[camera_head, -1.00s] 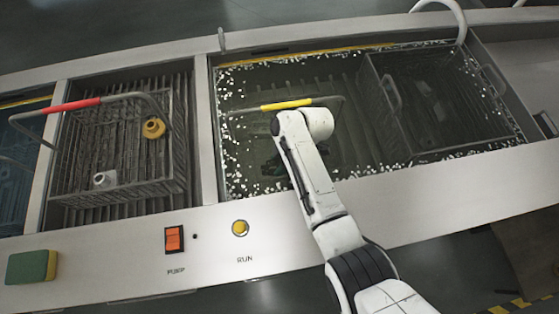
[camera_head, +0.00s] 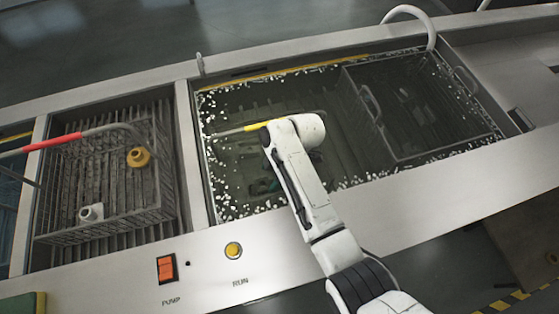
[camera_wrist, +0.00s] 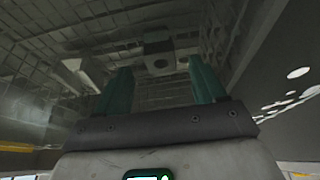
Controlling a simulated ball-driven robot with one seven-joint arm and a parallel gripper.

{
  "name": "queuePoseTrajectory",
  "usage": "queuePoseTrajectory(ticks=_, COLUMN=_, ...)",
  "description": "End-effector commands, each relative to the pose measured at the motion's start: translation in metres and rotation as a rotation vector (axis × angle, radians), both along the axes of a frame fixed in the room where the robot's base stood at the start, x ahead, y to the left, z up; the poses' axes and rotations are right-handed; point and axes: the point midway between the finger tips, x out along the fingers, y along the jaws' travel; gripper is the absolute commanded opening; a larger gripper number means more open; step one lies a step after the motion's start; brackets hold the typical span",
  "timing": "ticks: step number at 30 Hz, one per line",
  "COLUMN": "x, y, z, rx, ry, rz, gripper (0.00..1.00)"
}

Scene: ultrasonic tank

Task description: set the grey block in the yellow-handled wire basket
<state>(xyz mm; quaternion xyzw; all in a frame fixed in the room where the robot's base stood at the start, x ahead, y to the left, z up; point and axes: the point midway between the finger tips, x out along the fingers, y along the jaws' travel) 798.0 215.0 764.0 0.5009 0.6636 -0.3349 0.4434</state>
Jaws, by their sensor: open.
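The yellow handle (camera_head: 256,127) of a wire basket stands above the water in the middle tank; my arm covers its right end. Its basket is dark and hard to see under the water. My gripper, a dim green patch in the head view (camera_head: 262,186), is down in that tank. In the wrist view my gripper (camera_wrist: 157,75) is open, its two green fingers apart. A grey block with a round hole (camera_wrist: 158,62) shows beyond and between the fingertips. I cannot tell whether it touches them. Wire mesh lies around it.
A red-handled basket (camera_head: 163,213) at the left holds a yellow part (camera_head: 138,157) and a white part (camera_head: 91,213). Another wire basket (camera_head: 372,103) stands at the tank's right. A pale blocky part (camera_wrist: 80,72) shows left in the wrist view. Front panel has switches.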

Motion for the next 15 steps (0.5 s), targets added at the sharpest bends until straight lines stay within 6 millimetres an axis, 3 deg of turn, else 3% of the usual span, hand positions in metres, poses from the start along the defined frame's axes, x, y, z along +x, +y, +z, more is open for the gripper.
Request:
queuePoseTrajectory(ticks=6, x=0.006, y=-0.017, z=0.044, rx=0.002, ry=-0.004, rz=0.000, gripper=0.70)
queuePoseTrajectory(ticks=15, x=0.009, y=-0.030, z=0.077, rx=0.000, ry=-0.001, rz=0.001, gripper=0.70)
